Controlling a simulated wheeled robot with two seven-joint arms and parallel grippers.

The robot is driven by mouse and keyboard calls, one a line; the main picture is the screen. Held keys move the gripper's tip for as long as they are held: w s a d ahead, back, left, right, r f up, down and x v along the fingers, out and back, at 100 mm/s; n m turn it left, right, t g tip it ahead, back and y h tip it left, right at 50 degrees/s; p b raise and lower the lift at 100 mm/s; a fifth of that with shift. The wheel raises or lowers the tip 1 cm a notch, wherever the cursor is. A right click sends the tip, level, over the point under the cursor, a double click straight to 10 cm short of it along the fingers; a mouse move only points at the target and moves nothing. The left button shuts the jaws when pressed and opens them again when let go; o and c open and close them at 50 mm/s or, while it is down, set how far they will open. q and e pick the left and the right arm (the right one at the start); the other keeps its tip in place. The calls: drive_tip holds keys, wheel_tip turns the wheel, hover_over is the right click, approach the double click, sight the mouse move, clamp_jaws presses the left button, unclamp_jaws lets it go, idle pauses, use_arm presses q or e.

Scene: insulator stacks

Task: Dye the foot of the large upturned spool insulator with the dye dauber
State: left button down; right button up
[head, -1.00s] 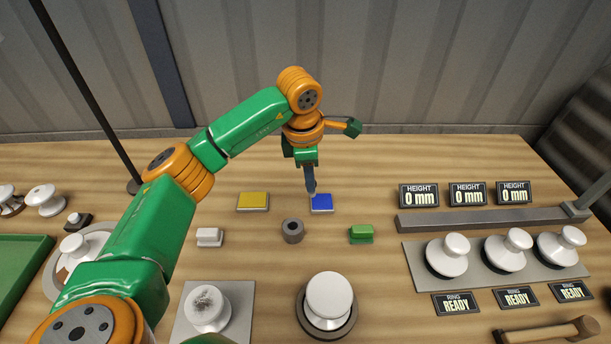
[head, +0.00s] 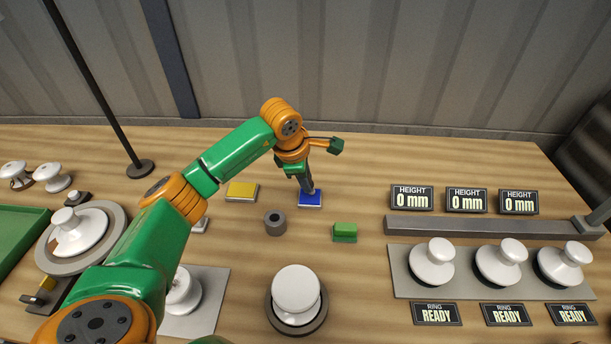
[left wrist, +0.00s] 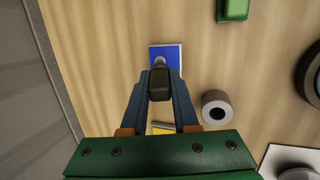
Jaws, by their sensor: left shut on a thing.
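My left gripper (head: 306,186) is shut on the dark dye dauber (left wrist: 159,82), which points down at the blue pad (head: 311,199). In the left wrist view the dauber's pale tip lies over the blue pad (left wrist: 178,56); I cannot tell whether it touches. A large white spool insulator (head: 297,287), broad disc up, stands on a dark round base at the front middle. No blue shows on it. My right gripper is not in view.
A yellow pad (head: 242,192), a grey hollow cylinder (head: 275,224) and a green block (head: 345,233) stand nearby. Three white insulators sit on a grey plate (head: 402,283) at right, behind ring signs. A pole (head: 105,105) rises at left.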

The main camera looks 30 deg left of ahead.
use_arm(q)
drive_tip(key=shift+s+a+r, duration=0.1)
drive_tip(key=shift+a, duration=0.1)
drive_tip(key=shift+d, duration=0.1)
drive_tip(key=shift+f+b, duration=0.45)
drive_tip(key=shift+f, duration=0.15)
idle(1.4)
wheel_tip(320, 180, up, 7)
drive_tip(key=p, duration=0.5)
drive_tip(key=shift+r+p, duration=0.1)
drive_tip(key=shift+p, duration=0.3)
